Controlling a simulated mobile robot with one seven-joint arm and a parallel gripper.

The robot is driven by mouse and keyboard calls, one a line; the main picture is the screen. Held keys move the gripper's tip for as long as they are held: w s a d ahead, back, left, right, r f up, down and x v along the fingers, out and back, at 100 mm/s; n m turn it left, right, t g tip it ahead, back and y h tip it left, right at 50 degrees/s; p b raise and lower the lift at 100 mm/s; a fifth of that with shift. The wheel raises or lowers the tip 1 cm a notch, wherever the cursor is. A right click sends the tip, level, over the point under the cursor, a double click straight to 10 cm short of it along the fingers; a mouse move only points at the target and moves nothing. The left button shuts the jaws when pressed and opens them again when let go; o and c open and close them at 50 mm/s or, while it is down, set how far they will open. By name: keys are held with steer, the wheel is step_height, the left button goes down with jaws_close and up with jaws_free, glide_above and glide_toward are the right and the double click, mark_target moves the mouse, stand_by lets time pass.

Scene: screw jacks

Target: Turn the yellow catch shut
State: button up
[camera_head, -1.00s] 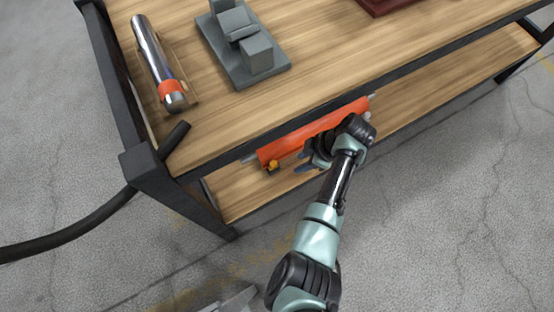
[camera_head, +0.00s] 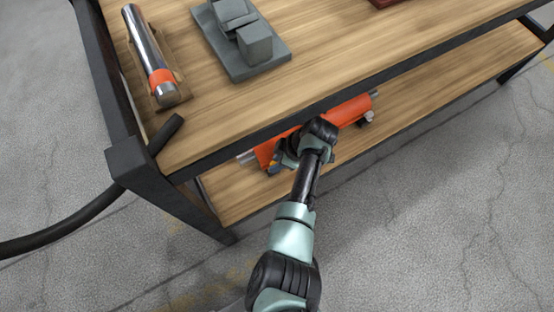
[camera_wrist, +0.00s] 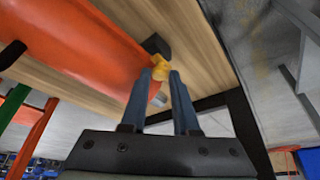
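The yellow catch (camera_wrist: 160,68) is at the end of an orange screw jack (camera_wrist: 85,45) in the wrist view. In the head view the orange jack (camera_head: 348,112) lies on the lower shelf, partly hidden by my arm and the table edge. My gripper (camera_wrist: 161,76) has its two blue fingers apart, with the tips at the yellow catch and the catch showing in the gap between them. I cannot tell whether the fingers touch it. In the head view my gripper (camera_head: 274,168) is at the jack's left end, mostly hidden by my wrist.
The wooden tabletop (camera_head: 330,60) overhangs the lower shelf (camera_head: 228,195), close above my wrist. A black table leg (camera_head: 190,210) stands to the left. A grey fixture (camera_head: 240,45) and a silver cylinder with an orange band (camera_head: 146,45) are on top. The floor in front is clear.

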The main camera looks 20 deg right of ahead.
jaws_close()
steer(key=shift+s+r+m+p, duration=0.1)
steer(key=shift+m+p, duration=0.3)
steer(key=m+p, duration=0.1)
steer(key=m+h+p, duration=0.1)
steer(key=m, duration=0.1)
steer(key=shift+s+a+t, duration=0.15)
steer(key=shift+t, duration=0.25)
steer(key=m+p, duration=0.1)
steer(key=m, duration=0.1)
steer(key=m+h+p, duration=0.1)
steer(key=m+p, duration=0.1)
steer(key=shift+a+t+h, duration=0.15)
steer(key=shift+t+h, duration=0.15)
steer(key=shift+t, duration=0.1)
steer(key=m, duration=0.1)
steer(key=m+h+p, duration=0.1)
steer(key=m, duration=0.1)
steer(key=m+p, duration=0.1)
steer(key=shift+a+m+h, duration=0.25)
steer(key=shift+m+h, duration=0.15)
steer(key=m+h, duration=0.1)
steer(key=m, duration=0.4)
steer(key=shift+a+g+h, duration=0.15)
steer(key=shift+g+h, duration=0.15)
steer(key=shift+h, duration=0.1)
steer(key=shift+m, duration=0.3)
